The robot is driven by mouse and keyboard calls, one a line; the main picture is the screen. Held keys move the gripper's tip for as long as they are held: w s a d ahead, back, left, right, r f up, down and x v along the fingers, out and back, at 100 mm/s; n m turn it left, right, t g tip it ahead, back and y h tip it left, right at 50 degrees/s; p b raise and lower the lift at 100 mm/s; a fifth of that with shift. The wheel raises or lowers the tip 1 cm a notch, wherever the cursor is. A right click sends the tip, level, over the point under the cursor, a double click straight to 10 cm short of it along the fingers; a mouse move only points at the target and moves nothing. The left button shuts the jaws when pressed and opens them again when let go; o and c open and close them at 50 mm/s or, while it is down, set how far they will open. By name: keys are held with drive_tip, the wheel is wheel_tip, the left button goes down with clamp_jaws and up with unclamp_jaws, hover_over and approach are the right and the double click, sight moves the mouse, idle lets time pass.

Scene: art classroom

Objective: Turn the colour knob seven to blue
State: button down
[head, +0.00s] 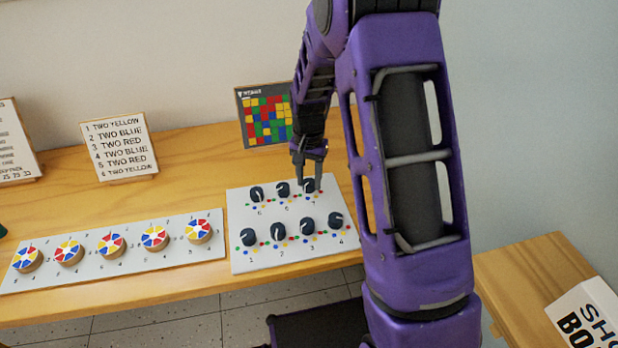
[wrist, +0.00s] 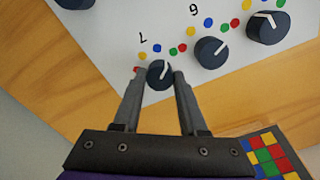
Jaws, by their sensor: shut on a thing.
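Knob seven (wrist: 159,74) is a small dark round knob with a white pointer line, at the end of its row on the white panel (head: 240,205). In the wrist view its pointer slants to the upper right, seemingly toward the green dot (wrist: 173,52). The blue dot (wrist: 157,48) is just above the knob, with yellow and red dots to its left. My gripper (wrist: 159,72) is shut on knob seven, one finger on each side. In the head view my gripper (head: 309,182) reaches down over the knob (head: 309,186), partly hiding it.
Knob six (wrist: 210,52) sits close beside my right finger in the wrist view. More knobs stand in a front row. A colour-grid board (head: 265,115) stands behind the panel. A strip with colour wheels (head: 112,243) lies at left, near a written card (head: 119,147).

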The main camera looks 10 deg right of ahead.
sight(308, 182)
drive_tip(key=n, duration=0.6)
idle(0.3)
drive_tip(key=shift+n, duration=0.3)
drive_tip(key=shift+c, duration=2.2)
unclamp_jaws()
drive_tip(key=shift+r+p, duration=0.15)
drive_tip(key=shift+p, duration=0.15)
wheel_tip(308, 182, up, 17)
drive_tip(key=p, duration=0.2)
drive_tip(key=shift+a+r, duration=0.1)
